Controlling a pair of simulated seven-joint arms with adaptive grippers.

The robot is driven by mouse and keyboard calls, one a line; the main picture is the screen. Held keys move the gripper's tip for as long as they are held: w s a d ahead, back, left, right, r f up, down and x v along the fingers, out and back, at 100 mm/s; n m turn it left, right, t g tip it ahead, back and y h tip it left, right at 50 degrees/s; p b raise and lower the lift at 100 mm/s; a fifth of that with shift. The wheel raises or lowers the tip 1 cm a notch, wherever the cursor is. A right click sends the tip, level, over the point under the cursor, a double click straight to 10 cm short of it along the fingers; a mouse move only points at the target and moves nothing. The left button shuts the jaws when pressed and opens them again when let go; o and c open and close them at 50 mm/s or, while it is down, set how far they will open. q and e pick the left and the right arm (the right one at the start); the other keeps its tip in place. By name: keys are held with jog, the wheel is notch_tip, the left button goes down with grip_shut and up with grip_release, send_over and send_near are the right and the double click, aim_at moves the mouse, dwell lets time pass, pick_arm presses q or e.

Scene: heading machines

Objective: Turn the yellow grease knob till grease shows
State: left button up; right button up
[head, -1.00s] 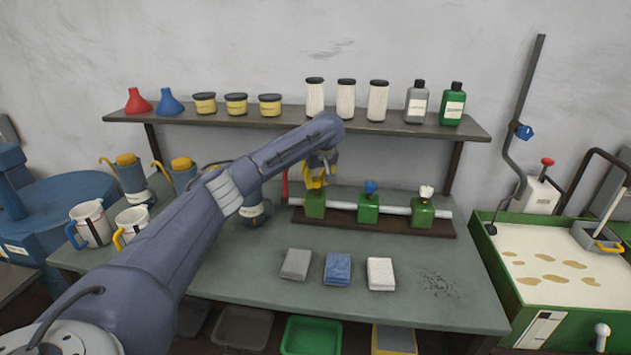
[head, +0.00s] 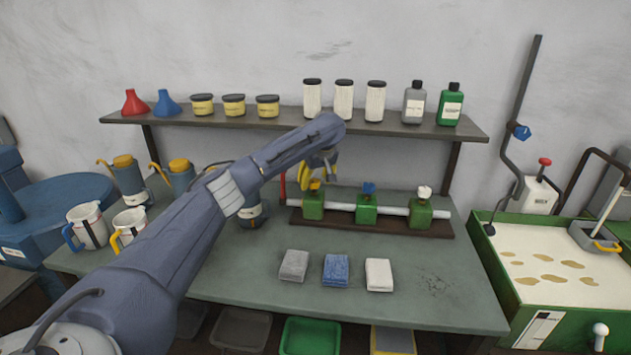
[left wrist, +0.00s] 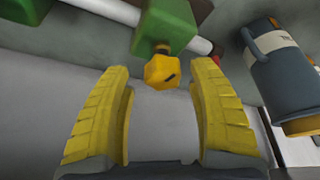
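The yellow grease knob (head: 315,184) sits on top of the leftmost green block (head: 313,206) on the pipe at the back of the bench. In the left wrist view the yellow knob (left wrist: 162,71) is faceted with a dark mark, on its green block (left wrist: 167,24). My left gripper (head: 318,170) is just above the knob in the head view. In the left wrist view its yellow fingers (left wrist: 163,82) are spread apart and empty, with the knob near the gap between their tips, apparently untouched. I see no grease at the knob. My right gripper is not in view.
A blue knob (head: 369,188) and a white knob (head: 424,191) stand on the green blocks to the right. A dark oil can (left wrist: 280,65) stands close by. Three folded cloths lie in front, including a blue one (head: 337,269). A shelf (head: 290,119) runs above.

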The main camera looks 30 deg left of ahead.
pick_arm(q)
jog(key=v, duration=1.2)
dwell(0.5)
